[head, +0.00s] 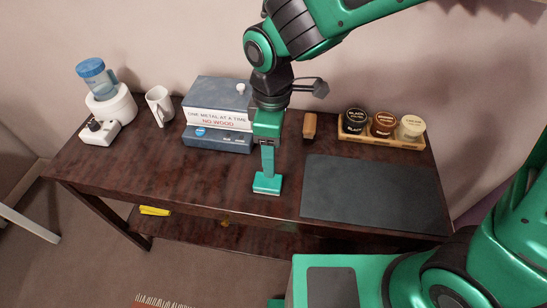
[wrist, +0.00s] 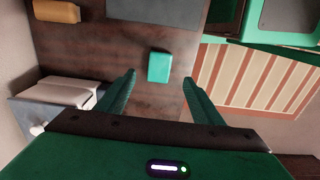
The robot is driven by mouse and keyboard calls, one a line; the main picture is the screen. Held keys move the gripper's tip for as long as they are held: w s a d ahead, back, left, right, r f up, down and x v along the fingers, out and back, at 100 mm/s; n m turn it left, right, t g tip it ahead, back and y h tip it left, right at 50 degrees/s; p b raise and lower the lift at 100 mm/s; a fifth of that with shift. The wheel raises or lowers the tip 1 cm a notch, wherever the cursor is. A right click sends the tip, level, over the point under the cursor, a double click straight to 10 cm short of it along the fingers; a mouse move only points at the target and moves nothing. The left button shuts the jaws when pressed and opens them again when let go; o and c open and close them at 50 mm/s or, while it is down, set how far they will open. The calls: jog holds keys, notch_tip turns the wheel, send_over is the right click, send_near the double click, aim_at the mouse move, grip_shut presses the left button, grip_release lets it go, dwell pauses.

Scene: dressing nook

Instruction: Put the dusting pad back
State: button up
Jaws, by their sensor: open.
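A small teal block (head: 267,184), which looks like the dusting pad, lies flat on the dark wooden table near its front edge, left of the dark grey mat (head: 370,192). It also shows in the wrist view (wrist: 159,66), apart from both fingers and lined up with the gap between them. My gripper (head: 267,166) points down above the block in the head view. Its fingers are spread and empty in the wrist view (wrist: 159,76). How far the fingertips are above the block is hard to tell.
A boxed book stack (head: 218,115) stands close left of my gripper. A brown wooden block (head: 309,126) and a wooden tray (head: 384,139) with three jars are behind the mat. A mug (head: 160,104) and white appliance (head: 113,105) stand left. A yellow item (head: 154,211) lies below.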

jog(key=shift+r, duration=0.6)
jog(key=w+d+r+m, duration=0.15)
jog(key=d+m, duration=0.45)
jog(key=d, duration=0.8)
jog(key=d+r+m, duration=0.3)
jog(key=d+m, duration=0.3)
jog(key=d, duration=0.8)
jog(key=s+d+m, duration=1)
jog(key=s+d, duration=0.3)
jog(key=d, duration=0.1)
jog(key=shift+s+d+r+m, duration=0.15)
jog(key=shift+s+r+m, duration=0.05)
jog(key=shift+s+m, duration=0.2)
